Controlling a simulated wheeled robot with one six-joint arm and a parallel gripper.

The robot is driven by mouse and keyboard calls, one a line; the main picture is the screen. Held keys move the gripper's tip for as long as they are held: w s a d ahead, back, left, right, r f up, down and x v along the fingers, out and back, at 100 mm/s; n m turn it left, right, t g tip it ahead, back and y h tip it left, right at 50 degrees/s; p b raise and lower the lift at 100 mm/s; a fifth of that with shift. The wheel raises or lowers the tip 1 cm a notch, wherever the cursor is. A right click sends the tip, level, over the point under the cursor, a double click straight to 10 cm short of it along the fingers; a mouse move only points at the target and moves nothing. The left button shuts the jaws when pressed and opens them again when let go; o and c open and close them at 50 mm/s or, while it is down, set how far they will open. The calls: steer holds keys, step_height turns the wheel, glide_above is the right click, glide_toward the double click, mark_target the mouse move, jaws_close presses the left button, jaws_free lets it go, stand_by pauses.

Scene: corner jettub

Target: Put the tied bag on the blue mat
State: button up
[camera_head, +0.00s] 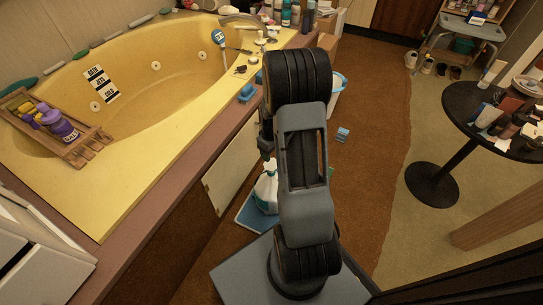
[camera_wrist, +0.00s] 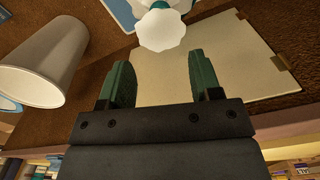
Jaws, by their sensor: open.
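The tied bag (camera_head: 266,190), white with a teal lower part, stands upright on the blue mat (camera_head: 246,218) on the brown floor beside the tub. My arm hides part of the bag and the mat. In the wrist view, the bag's ruffled white top (camera_wrist: 160,30) lies just beyond the fingertips, near the middle. A corner of the blue mat (camera_wrist: 119,14) shows at the top. My gripper (camera_wrist: 157,75) is open, with its two green fingers apart and nothing between them. In the head view it is mostly hidden behind my arm.
The yellow tub (camera_head: 160,160) and its pale side panel (camera_head: 232,165) stand left of the bag; the panel also shows in the wrist view (camera_wrist: 220,60). A white bin (camera_wrist: 45,65) is nearby. A small blue item (camera_head: 342,134) lies on the floor. A round black table (camera_head: 470,100) stands right.

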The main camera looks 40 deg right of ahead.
steer(key=s+a+r+m+t+p, duration=0.1)
steer(key=s+a+r, duration=0.1)
steer(key=a+r, duration=0.45)
steer(key=s+a+r, duration=0.1)
steer(key=a+r, duration=0.3)
steer(key=r, duration=0.5)
steer(key=s+a+r+m+t, duration=0.1)
steer(key=s+a+r, duration=0.4)
steer(key=s+a, duration=0.2)
steer(key=shift+s+r+m+t, duration=0.2)
steer(key=shift+s+m+t, duration=0.1)
steer(key=shift+s, duration=0.45)
